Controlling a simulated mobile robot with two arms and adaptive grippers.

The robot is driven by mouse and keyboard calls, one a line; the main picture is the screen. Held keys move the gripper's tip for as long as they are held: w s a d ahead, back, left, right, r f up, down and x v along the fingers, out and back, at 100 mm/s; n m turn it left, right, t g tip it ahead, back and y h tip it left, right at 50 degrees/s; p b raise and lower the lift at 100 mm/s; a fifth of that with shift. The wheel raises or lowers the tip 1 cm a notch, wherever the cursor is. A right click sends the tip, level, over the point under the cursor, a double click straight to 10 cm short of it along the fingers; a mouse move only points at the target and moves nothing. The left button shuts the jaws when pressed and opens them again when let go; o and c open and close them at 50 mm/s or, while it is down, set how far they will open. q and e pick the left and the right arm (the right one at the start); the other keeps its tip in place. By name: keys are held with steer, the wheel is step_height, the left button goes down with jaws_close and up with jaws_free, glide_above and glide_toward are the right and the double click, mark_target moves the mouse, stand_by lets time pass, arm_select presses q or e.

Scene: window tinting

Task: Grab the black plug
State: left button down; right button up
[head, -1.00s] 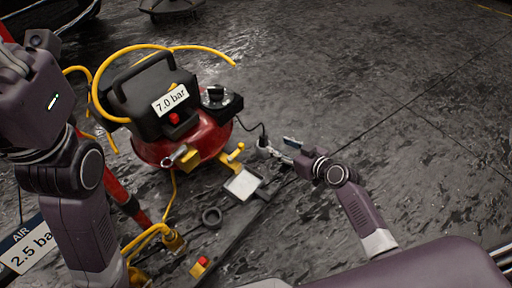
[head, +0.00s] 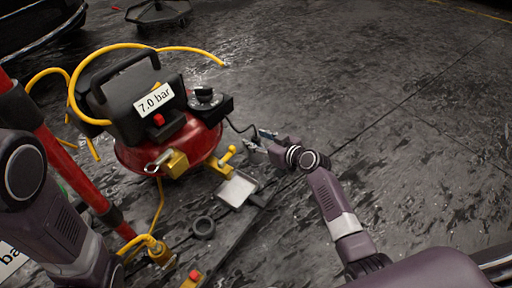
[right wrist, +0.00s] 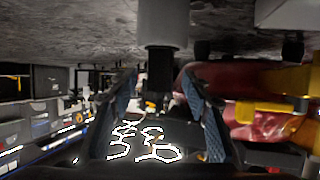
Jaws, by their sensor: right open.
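The black plug (right wrist: 160,76) shows in the right wrist view as a dark upright piece against a light grey cylinder (right wrist: 163,24). It stands between the two fingers of my right gripper (right wrist: 163,108). The fingers are open, with a gap on either side of the plug. In the head view my right gripper (head: 262,143) is low over the floor, right of the compressor, at the end of a black cord (head: 238,128). The plug is mostly hidden there by the fingers. My left arm is at the left edge; its gripper is out of view.
A red and black compressor (head: 205,140) marked 7.0 bar stands left of my right gripper, with a yellow hose (head: 190,48). The floor to the right is clear.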

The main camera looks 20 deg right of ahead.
steer(key=shift+c, duration=0.6)
jaws_close()
steer(key=shift+r, duration=0.1)
